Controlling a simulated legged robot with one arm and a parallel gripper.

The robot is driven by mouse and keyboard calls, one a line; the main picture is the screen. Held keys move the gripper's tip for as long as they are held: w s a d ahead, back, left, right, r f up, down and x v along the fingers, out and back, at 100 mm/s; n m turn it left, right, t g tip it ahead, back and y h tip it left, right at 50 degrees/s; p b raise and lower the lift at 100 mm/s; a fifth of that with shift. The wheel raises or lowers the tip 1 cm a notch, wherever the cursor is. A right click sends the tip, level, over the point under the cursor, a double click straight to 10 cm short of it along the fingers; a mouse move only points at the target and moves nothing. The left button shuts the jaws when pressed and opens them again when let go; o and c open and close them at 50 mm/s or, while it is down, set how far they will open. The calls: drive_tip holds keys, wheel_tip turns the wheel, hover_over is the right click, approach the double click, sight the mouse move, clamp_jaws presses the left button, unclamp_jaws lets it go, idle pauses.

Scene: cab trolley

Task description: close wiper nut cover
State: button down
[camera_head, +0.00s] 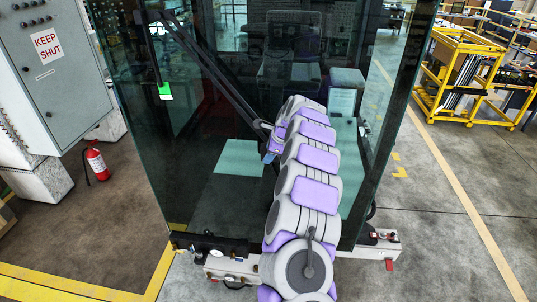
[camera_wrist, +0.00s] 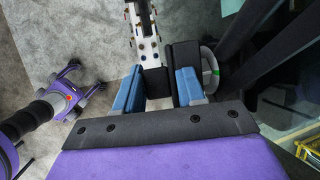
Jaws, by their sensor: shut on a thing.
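The wiper arm (camera_head: 222,83) slants down across the dark glass cab front in the head view. Its lower end meets my gripper (camera_head: 270,156), which shows only its bluish tip there. In the wrist view my gripper (camera_wrist: 160,88) has its two blue fingers on either side of a black blocky part (camera_wrist: 154,82) and is shut on it. This black part lies at the wiper's lower end, and I cannot tell whether it is the wiper nut cover. The cover's hinge and seating are hidden or too small to make out.
The glass cab (camera_head: 190,150) stands on a low white trolley base (camera_head: 225,265). A grey cabinet (camera_head: 55,75) and a red fire extinguisher (camera_head: 96,160) are at left. A yellow cart (camera_head: 460,75) is at right. A white bolted strip (camera_wrist: 143,30) lies beyond the fingers.

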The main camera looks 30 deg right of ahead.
idle(0.3)
drive_tip(key=c, duration=0.9)
unclamp_jaws()
drive_tip(key=shift+d, duration=0.1)
drive_tip(key=shift+w+f, duration=0.1)
drive_tip(key=shift+f, duration=0.1)
